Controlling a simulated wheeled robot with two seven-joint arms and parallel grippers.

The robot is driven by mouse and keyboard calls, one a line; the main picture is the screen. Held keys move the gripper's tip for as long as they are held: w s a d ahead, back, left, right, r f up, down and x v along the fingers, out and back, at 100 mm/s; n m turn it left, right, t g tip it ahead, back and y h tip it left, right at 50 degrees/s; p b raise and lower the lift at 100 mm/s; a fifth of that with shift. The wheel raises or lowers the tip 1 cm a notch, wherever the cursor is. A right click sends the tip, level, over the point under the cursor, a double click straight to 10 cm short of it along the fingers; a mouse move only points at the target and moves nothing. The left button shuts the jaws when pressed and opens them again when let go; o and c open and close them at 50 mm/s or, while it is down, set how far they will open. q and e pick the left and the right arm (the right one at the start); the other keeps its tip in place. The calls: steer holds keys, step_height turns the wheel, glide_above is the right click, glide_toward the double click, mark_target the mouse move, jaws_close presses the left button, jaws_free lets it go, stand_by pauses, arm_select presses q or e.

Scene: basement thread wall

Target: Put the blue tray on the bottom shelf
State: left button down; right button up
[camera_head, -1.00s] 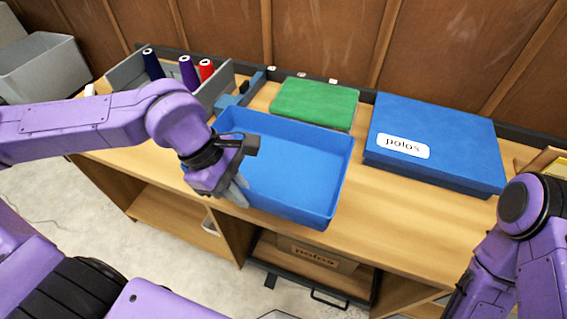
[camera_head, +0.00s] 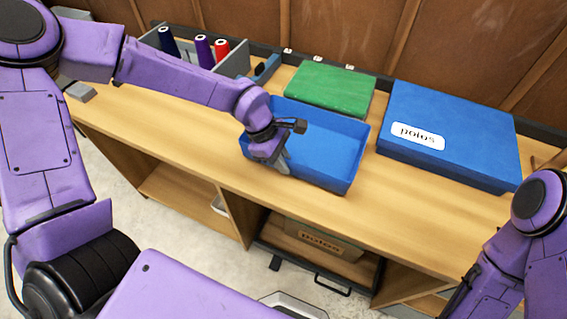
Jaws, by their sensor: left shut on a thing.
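The blue tray (camera_head: 330,143) is an empty open box near the middle of the wooden bench top (camera_head: 215,160). My left gripper (camera_head: 281,163) is shut on the tray's near left wall. I cannot tell whether the tray touches the bench. The bottom shelf level shows below the bench: an open left bay (camera_head: 180,197) and a right bay holding a carton (camera_head: 322,240) marked "polos". My right arm comes in at the right edge, and its gripper is out of the frame.
A grey holder with thread spools (camera_head: 204,52) stands at the back left. A dark handled drawer frame (camera_head: 332,284) sits under the carton.

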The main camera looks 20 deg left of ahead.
arm_select(q)
steer(key=shift+f, duration=0.45)
steer(key=shift+f, duration=0.15)
steer(key=c, duration=1.2)
jaws_free()
steer(key=shift+c, duration=0.2)
